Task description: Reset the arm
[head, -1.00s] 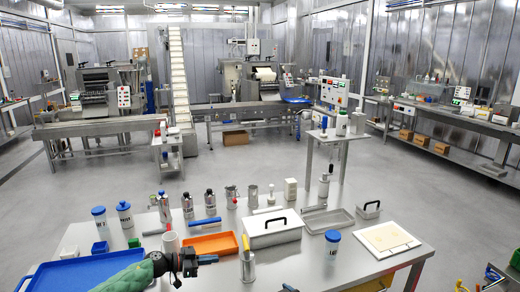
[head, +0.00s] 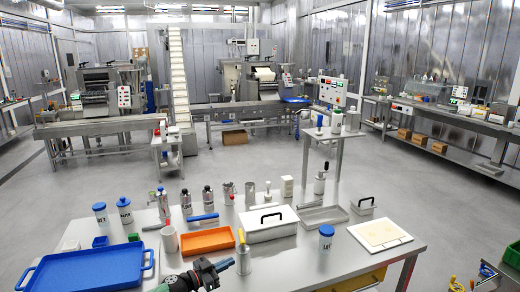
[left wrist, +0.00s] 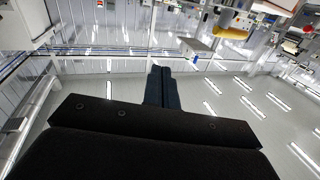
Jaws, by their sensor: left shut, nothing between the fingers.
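My left gripper (head: 222,266) is low in the head view, over the near part of the steel table (head: 292,262). Its fingers are together and hold nothing. They point right, just left of a metal cylinder with a yellow part (head: 243,258); I cannot tell whether they touch it. In the left wrist view the closed fingers (left wrist: 162,88) point away from the camera, with floor and wall behind them. My right gripper is not in view.
A blue tray (head: 88,268), an orange tray (head: 207,241), a white box with a handle (head: 268,225) and a blue-lidded jar (head: 326,238) stand on the table. A cream board (head: 380,233) lies at its right. Open floor lies beyond.

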